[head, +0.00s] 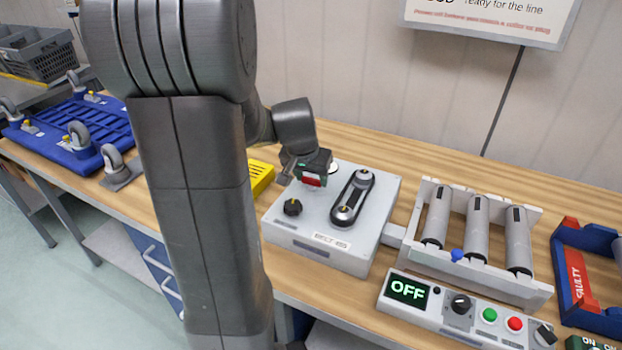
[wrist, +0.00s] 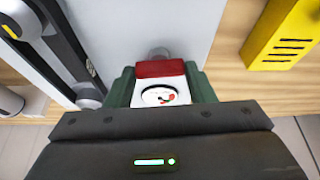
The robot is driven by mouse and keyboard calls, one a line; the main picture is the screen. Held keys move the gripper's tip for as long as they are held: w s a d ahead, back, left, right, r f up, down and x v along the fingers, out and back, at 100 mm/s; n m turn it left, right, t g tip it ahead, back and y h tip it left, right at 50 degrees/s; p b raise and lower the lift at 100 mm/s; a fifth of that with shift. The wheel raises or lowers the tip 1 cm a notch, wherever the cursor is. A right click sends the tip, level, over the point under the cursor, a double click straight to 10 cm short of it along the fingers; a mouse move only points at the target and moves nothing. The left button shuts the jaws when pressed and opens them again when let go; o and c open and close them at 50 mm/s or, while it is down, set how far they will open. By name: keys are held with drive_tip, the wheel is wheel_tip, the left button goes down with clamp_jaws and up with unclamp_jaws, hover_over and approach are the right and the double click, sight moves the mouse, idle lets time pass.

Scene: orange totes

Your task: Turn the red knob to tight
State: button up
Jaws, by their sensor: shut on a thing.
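The red knob (head: 312,181) is on the light grey belt box (head: 283,240), left of the belt. My gripper (head: 308,170) is over it, shut on it. In the wrist view the red knob (wrist: 165,69) sits between the green fingertips of my gripper (wrist: 161,82), with one finger on each side. A small round white dial (wrist: 158,96) with a pointer and a red mark shows just below the knob there. The pointer's exact reading is too small to tell. My gripper hides part of the knob in the head view.
A black knob (head: 292,207) and a dark belt loop (head: 352,198) are on the box. A yellow block (head: 261,177) lies to its left. A roller unit (head: 475,238) and a control panel (head: 405,290) reading OFF stand to the right.

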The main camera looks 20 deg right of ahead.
drive_tip(key=shift+f+m+b, duration=0.15)
drive_tip(key=shift+m+b, duration=0.25)
drive_tip(key=shift+b, duration=0.1)
drive_tip(key=shift+r, duration=0.2)
drive_tip(key=o, duration=1)
drive_tip(key=v, duration=1.3)
drive_tip(key=shift+a+r, duration=0.3)
drive_tip(key=shift+r, duration=0.05)
drive_tip(key=shift+w+f, duration=0.1)
drive_tip(key=shift+f, duration=0.05)
